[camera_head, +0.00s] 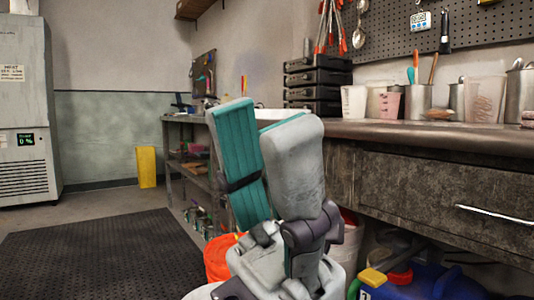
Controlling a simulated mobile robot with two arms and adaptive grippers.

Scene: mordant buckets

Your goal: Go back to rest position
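My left gripper (261,118) stands in the middle of the head view with its fingers pointing up. One finger shows a ribbed teal inner pad, and the other shows its grey back with a thin teal edge. The fingers stand apart and I see nothing held between them. The gripper is in front of the workbench's left end and hides part of it. My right gripper is not in view.
A dark workbench (405,190) runs along the right, with cups and utensil pots on top. An orange bucket (217,262) and a blue container (425,284) stand low, close to my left arm. A black mat (105,255) covers clear floor at left.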

